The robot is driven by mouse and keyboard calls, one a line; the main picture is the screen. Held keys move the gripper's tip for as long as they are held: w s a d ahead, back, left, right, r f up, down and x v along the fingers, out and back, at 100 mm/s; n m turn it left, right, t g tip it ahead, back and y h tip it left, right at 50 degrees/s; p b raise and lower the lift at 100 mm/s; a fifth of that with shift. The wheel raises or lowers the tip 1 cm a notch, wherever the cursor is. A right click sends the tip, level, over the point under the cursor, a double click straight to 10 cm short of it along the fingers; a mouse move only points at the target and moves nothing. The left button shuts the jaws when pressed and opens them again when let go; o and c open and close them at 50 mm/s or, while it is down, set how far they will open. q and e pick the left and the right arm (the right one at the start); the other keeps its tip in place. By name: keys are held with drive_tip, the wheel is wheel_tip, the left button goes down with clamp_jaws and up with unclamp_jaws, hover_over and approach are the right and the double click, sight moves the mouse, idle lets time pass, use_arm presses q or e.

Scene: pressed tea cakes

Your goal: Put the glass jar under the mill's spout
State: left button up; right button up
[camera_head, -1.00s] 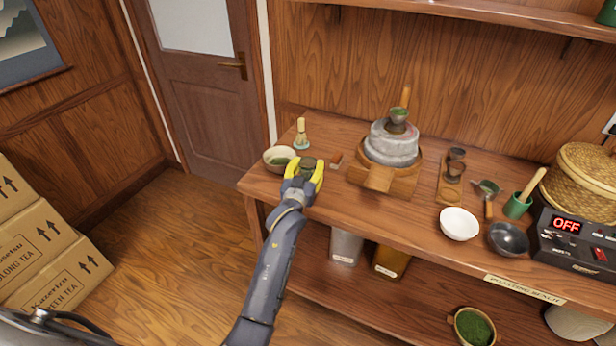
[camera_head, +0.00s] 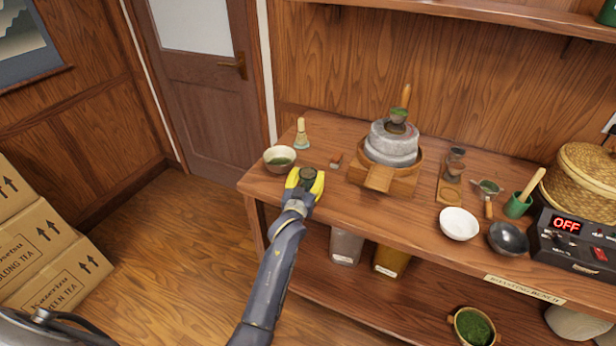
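The stone mill (camera_head: 391,144) stands on the bench in a wooden base. Its wooden spout (camera_head: 380,178) points toward the front edge. My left gripper (camera_head: 306,178), with yellow fingers, is over the bench's front left edge, left of the spout and apart from it. A small dark round thing (camera_head: 308,172) shows between its fingers. I cannot tell whether this is the glass jar, part of the gripper, or whether the fingers are closed on it. No other clear jar stands out on the bench top. My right gripper is out of view.
A white bowl (camera_head: 459,224), dark bowl (camera_head: 508,238) and heater (camera_head: 572,240) are to the right.

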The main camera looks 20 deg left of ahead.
use_arm(q)
drive_tip(key=o, duration=0.3)
